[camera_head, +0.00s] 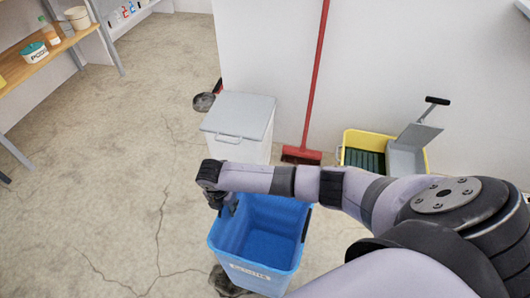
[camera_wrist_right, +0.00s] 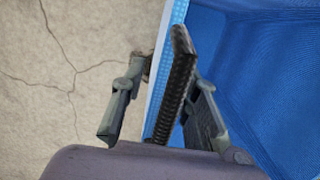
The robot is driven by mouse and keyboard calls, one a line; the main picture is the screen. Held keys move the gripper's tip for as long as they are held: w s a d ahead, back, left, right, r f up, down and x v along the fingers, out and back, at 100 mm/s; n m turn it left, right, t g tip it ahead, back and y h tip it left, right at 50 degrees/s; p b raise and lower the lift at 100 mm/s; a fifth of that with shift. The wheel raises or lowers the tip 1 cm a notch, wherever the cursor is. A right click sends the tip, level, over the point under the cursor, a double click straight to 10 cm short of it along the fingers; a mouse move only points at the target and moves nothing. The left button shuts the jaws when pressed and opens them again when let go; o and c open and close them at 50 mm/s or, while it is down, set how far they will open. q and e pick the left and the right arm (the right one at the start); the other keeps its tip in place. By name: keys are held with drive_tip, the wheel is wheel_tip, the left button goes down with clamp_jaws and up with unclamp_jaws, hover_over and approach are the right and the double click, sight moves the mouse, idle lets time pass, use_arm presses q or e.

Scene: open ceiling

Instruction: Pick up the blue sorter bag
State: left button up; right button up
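The blue sorter bag (camera_head: 262,232) is an open-topped blue bin standing on the floor at the lower middle of the head view. A dark handle (camera_head: 307,222) shows on its right rim. My right arm reaches over it from the right, and my right gripper (camera_head: 229,205) points down at its left rim. In the right wrist view the gripper (camera_wrist_right: 160,110) is open: one finger is outside the rim, the other on the bag's inner side. A black ribbed handle (camera_wrist_right: 176,80) lies between the fingers, with a gap to the outer finger. My left gripper is not in view.
A white lidded bin (camera_head: 238,122) stands just behind the bag. A red broom (camera_head: 314,80) leans at the wall, and a yellow mop bucket (camera_head: 365,148) stands at right. A wooden shelf (camera_head: 45,58) is at upper left. The floor to the left is free.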

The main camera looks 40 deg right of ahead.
drive_tip(key=shift+c, duration=0.3)
clamp_jaws()
idle(0.7)
